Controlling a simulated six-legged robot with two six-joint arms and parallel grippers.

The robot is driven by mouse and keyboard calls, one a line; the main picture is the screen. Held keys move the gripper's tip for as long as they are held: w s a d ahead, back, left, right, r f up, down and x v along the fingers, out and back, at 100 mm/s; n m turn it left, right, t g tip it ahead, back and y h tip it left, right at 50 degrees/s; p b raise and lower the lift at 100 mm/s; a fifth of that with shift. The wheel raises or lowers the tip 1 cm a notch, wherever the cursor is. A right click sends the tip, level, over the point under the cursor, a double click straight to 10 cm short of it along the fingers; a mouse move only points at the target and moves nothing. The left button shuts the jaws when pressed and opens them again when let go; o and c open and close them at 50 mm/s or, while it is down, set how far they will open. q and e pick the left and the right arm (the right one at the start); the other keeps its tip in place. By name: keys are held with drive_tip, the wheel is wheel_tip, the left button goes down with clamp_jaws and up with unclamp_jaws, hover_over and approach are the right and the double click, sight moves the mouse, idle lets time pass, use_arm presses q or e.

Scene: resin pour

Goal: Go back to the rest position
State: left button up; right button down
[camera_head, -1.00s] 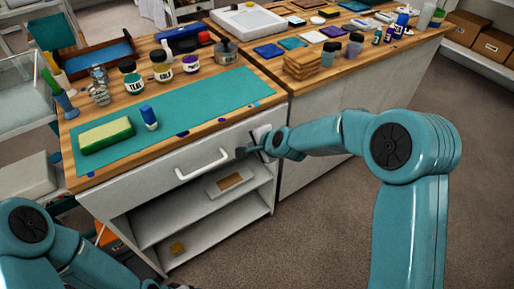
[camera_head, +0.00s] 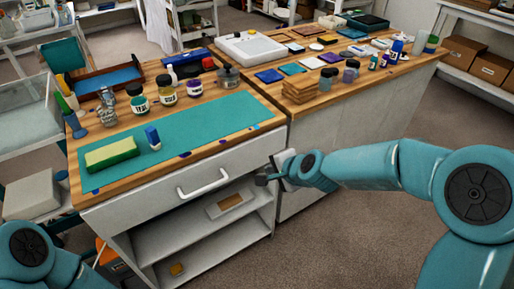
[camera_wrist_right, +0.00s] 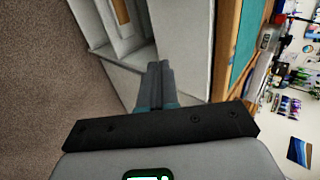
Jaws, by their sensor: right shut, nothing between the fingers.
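My right gripper (camera_head: 264,178) is in front of the workbench, near the right end of the white drawer front (camera_head: 218,172). It is shut and empty. In the right wrist view its two fingers (camera_wrist_right: 154,82) lie together, pointing toward the white cabinet. The drawer handle (camera_head: 204,184) is to the left of the gripper and apart from it. The drawer looks closed. My left arm shows only at the lower left corner of the head view, and its gripper is out of the picture.
The bench carries a teal mat (camera_head: 196,132) with a green-yellow sponge (camera_head: 112,154) and a blue-capped bottle (camera_head: 153,138). Several jars stand behind. An open shelf (camera_head: 200,235) lies below the drawer. The floor (camera_head: 330,235) at right is clear.

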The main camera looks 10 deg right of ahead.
drive_tip(key=s+a+f+n+g+p, duration=0.2)
drive_tip(key=s+f+g+p, duration=0.5)
drive_tip(key=s+f, duration=0.6)
drive_tip(key=s+a+f+n+p, duration=0.1)
drive_tip(key=s+f+n, duration=0.1)
drive_tip(key=s+n, duration=0.3)
drive_tip(key=s+a+f+n+g+y+p, duration=0.1)
drive_tip(key=s+a+f+n, duration=0.1)
drive_tip(key=s+n, duration=0.3)
drive_tip(key=s, duration=0.4)
drive_tip(key=shift+a+f+g, duration=0.15)
drive_tip(key=shift+f+g, duration=0.15)
drive_tip(key=shift+f, duration=0.1)
drive_tip(key=shift+s, duration=0.1)
